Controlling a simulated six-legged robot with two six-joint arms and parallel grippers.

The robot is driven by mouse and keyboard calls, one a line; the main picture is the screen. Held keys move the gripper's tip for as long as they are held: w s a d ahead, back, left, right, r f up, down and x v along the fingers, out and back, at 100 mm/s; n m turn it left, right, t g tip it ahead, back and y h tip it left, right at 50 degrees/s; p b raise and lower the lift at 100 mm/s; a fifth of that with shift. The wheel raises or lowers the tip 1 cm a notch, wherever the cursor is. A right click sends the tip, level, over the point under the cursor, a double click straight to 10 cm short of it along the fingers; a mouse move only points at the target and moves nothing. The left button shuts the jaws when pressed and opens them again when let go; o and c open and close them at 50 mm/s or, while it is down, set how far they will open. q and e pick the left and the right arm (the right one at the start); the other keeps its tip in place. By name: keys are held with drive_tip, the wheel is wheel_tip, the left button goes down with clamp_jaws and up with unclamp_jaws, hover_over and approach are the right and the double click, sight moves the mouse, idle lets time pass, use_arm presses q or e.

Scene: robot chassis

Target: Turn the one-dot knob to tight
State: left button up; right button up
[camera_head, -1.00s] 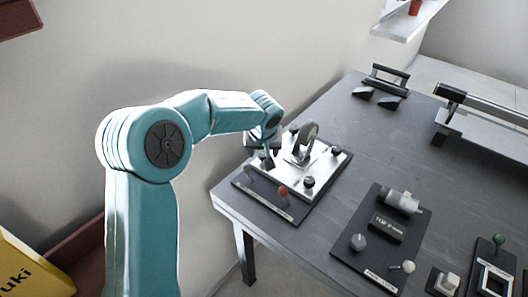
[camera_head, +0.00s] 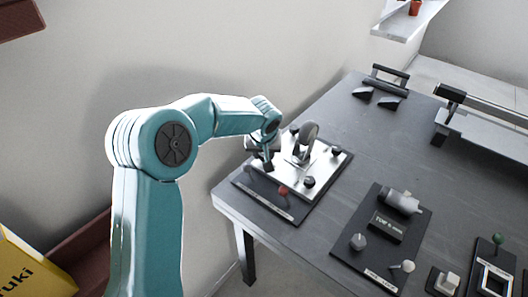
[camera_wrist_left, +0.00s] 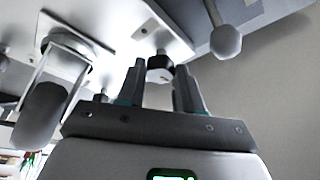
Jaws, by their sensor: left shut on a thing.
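A bright metal plate (camera_head: 325,168) sits on a dark board at the table's near left corner. It carries a wheel (camera_head: 308,137) on a bracket and dark knobs near its corners, such as the far knob (camera_head: 294,128), the right knob (camera_head: 336,151) and the front knob (camera_head: 309,181). My left gripper (camera_head: 268,162) points down at the plate's left corner. In the left wrist view its fingers (camera_wrist_left: 160,78) are shut on a dark knob (camera_wrist_left: 159,68), one on each side. I cannot read any dots on the knobs. My right gripper is not in view.
A red ball handle (camera_head: 283,191) is close to the gripper, at the board's front edge. To the right is another dark board (camera_head: 350,262) with a cylinder (camera_head: 402,202) and small knobs. The table (camera_head: 375,140) is clear between the boards and the black handle fixture (camera_head: 388,78).

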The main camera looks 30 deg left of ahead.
use_arm(q)
drive_tip(key=m, duration=0.1)
drive_tip(key=m+h+p, duration=0.1)
drive_tip(key=shift+a+r+m, duration=0.15)
drive_tip(key=shift+m, duration=0.15)
drive_tip(key=m+h+p, duration=0.1)
drive_tip(key=m+p, duration=0.1)
drive_tip(key=shift+a+r+m+t, duration=0.1)
drive_tip(key=shift+m+t, duration=0.2)
drive_tip(key=m+h+p, duration=0.1)
drive_tip(key=m, duration=0.1)
drive_tip(key=shift+a+m, duration=0.1)
drive_tip(key=shift+m, duration=0.3)
drive_tip(key=m, duration=0.1)
drive_tip(key=m+h, duration=0.1)
drive_tip(key=shift+a+f+m, duration=0.1)
drive_tip(key=shift+f+m, duration=0.15)
drive_tip(key=shift+m, duration=0.05)
drive_tip(key=shift+w+m+g+h+b, duration=0.1)
drive_tip(key=shift+m+g+h+b, duration=0.4)
drive_tip(key=shift+m, duration=1.2)
drive_tip(key=o, duration=1)
